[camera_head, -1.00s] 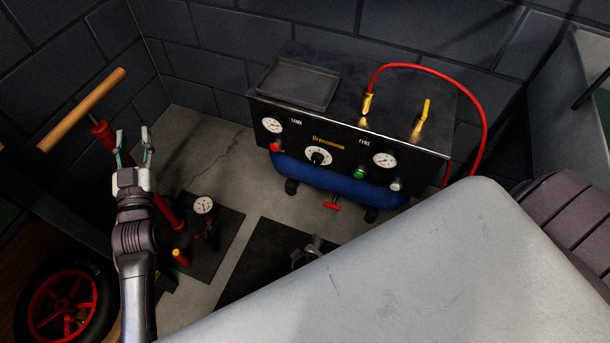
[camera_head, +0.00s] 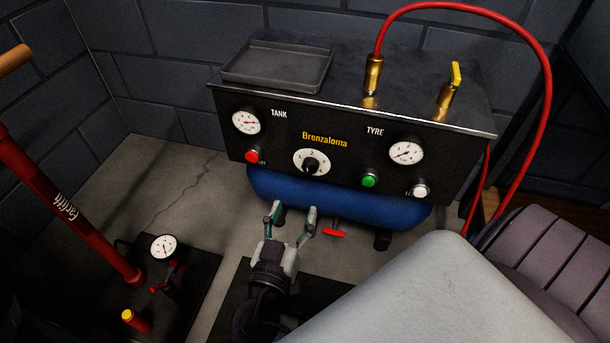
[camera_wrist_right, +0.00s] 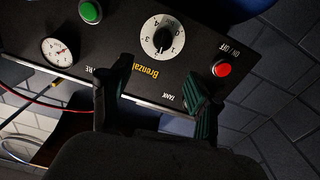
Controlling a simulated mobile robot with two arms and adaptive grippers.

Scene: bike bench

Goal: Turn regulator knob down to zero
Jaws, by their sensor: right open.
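The regulator knob (camera_head: 311,163) is a black knob on a white numbered dial, in the middle of the compressor's black front panel (camera_head: 345,168). In the right wrist view the knob (camera_wrist_right: 162,39) shows upside down, beyond the fingertips. My right gripper (camera_head: 291,212) is open and empty, below the knob and in front of the blue tank, apart from the panel. Its two fingers also show in the right wrist view (camera_wrist_right: 158,95). The exact pointer reading is too small to tell. My left gripper is not in view.
A red button (camera_head: 252,156) sits left of the knob; a green button (camera_head: 369,180) and a white button (camera_head: 420,191) sit right. Gauges (camera_head: 246,122) flank them. A red hose (camera_head: 548,90) arcs at right. A red floor pump (camera_head: 70,215) stands at left.

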